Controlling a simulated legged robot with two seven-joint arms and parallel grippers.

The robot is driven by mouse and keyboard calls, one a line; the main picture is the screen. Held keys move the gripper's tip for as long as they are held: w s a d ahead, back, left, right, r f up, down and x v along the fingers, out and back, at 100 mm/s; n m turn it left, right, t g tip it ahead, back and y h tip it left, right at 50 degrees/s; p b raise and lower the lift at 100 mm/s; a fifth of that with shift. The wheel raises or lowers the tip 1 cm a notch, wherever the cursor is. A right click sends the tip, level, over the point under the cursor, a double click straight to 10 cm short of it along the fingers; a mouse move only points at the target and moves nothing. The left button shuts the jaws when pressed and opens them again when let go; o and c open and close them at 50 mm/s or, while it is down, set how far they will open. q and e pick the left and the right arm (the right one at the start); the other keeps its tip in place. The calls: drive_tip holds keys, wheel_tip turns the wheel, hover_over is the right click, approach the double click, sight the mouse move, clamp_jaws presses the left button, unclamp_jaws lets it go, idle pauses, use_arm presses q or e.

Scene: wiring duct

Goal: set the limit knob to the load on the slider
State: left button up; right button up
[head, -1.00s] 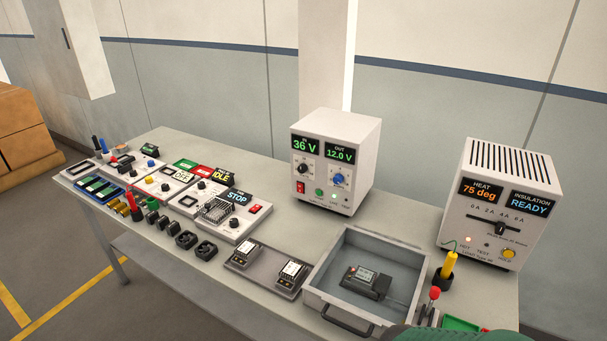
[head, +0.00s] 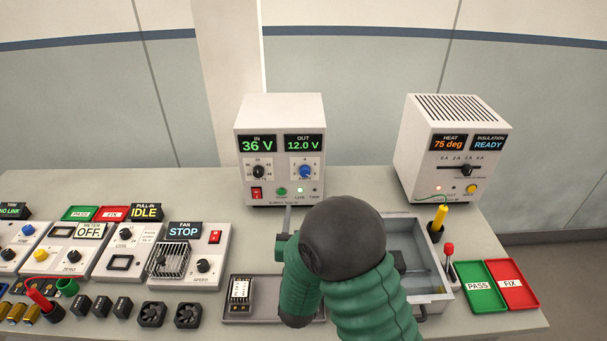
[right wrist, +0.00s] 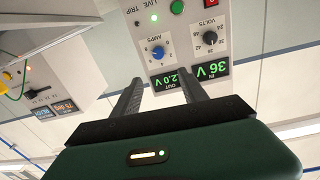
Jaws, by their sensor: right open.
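The supply unit (head: 279,155) reads IN 36 V and OUT 12.0 V. Its blue AMPS knob (head: 305,172) is the limit knob; it also shows upside down in the right wrist view (right wrist: 157,53). Its exact pointer setting is too small to read. The load unit (head: 452,150) has a slider (head: 467,170) standing near the 4 A mark. My right gripper (head: 287,212) is in front of and below the supply. In the right wrist view its fingers (right wrist: 161,77) are apart, empty and facing the supply front, with the knob beyond them. My left gripper is not in view.
A black VOLTS knob (head: 258,172) and a red switch (head: 256,193) are beside the blue knob. A grey bin (head: 437,270), yellow probe (head: 439,218), green PASS tray (head: 481,287) and red FIX tray (head: 513,285) are at right. Device panels (head: 190,255) crowd the left.

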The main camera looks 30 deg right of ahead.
sight(305, 174)
drive_tip(key=x, duration=0.5)
drive_tip(key=p+x, duration=0.1)
drive_tip(key=x, duration=0.4)
drive_tip(key=d+f+x, duration=0.1)
drive_tip(key=x, duration=0.4)
drive_tip(key=shift+s, duration=0.25)
drive_tip(key=shift+w+r, duration=0.15)
drive_tip(key=shift+w, duration=0.1)
drive_tip(key=shift+w+a, duration=0.25)
drive_tip(key=shift+a, duration=0.2)
drive_tip(key=shift+s+d, duration=0.1)
drive_tip(key=shift+d, duration=0.35)
drive_tip(key=c, duration=0.9)
drive_tip(key=shift+c, duration=1)
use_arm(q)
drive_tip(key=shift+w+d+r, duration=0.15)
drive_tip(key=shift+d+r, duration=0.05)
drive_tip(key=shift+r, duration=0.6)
use_arm(e)
drive_tip(key=shift+a, duration=0.15)
clamp_jaws()
